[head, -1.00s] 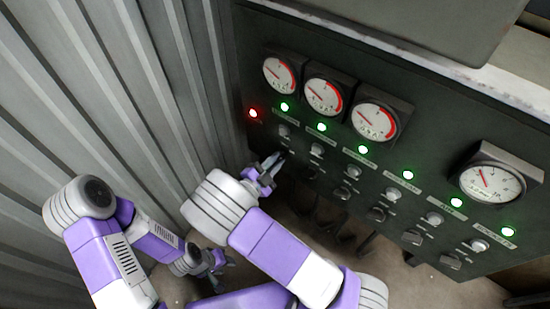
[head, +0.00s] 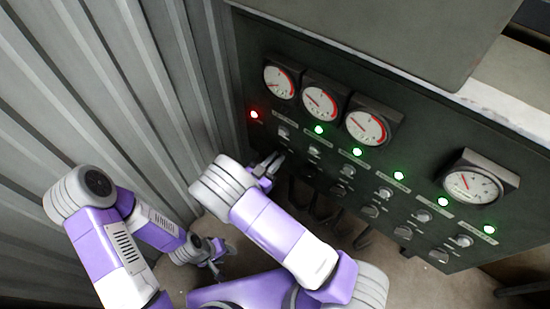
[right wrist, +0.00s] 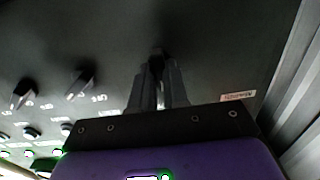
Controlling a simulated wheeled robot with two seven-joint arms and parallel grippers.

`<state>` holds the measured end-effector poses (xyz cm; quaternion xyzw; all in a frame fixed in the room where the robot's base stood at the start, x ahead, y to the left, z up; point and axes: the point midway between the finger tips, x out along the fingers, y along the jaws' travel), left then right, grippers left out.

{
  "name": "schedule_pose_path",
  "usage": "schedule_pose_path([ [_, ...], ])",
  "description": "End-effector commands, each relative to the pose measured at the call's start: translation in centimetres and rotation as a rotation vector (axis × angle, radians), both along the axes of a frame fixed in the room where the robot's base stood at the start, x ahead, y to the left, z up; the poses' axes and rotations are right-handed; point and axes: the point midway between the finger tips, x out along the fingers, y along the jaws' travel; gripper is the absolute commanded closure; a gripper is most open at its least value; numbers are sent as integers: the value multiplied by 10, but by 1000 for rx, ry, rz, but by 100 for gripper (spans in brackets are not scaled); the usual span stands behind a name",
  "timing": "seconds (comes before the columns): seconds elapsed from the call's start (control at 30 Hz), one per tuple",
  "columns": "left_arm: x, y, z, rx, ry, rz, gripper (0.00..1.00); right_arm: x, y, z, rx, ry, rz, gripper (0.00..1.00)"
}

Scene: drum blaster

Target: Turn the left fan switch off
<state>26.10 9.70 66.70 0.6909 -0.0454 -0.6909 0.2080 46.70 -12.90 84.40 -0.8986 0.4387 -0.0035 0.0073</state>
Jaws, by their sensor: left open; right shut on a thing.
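The dark control panel (head: 330,80) carries a row of lights with knobs and switches below. My right gripper (head: 274,160) is at the leftmost switch of the lower row. In the right wrist view its fingers (right wrist: 157,68) are shut on this dark switch (right wrist: 156,51), which is mostly hidden between them. The labels are too small to read, so I cannot tell from them which is the fan switch. No green light shows above this leftmost column. My left gripper (head: 218,264) is open and empty, low and away from the panel.
A red light (head: 254,114) glows at the panel's left end. Several green lights (head: 357,152) are lit to the right. Round gauges (head: 320,103) stick out above. Neighbouring switches (right wrist: 80,84) sit close by. A corrugated wall (head: 110,90) stands at left.

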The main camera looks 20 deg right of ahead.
Motion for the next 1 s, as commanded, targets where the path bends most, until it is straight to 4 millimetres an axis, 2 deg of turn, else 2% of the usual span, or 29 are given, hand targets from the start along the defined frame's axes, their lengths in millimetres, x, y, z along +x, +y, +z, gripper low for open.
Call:
schedule_pose_path([
  [0.57, 0, 0, 2, 0, 0, 0, 57, 0, 0, -1, -21, 28, 1, 100],
  [0.6, 0, 0, 2, 0, 0, 0, 57, 0, 0, -1, -21, 28, 1, 81],
  [0.73, 0, 0, 2, 0, 0, 0, 57, 0, 0, -1, -20, 27, 1, 61],
  [1.0, 0, 0, 2, 0, 0, 0, 57, 0, 0, 0, -20, 25, 0, 60],
])
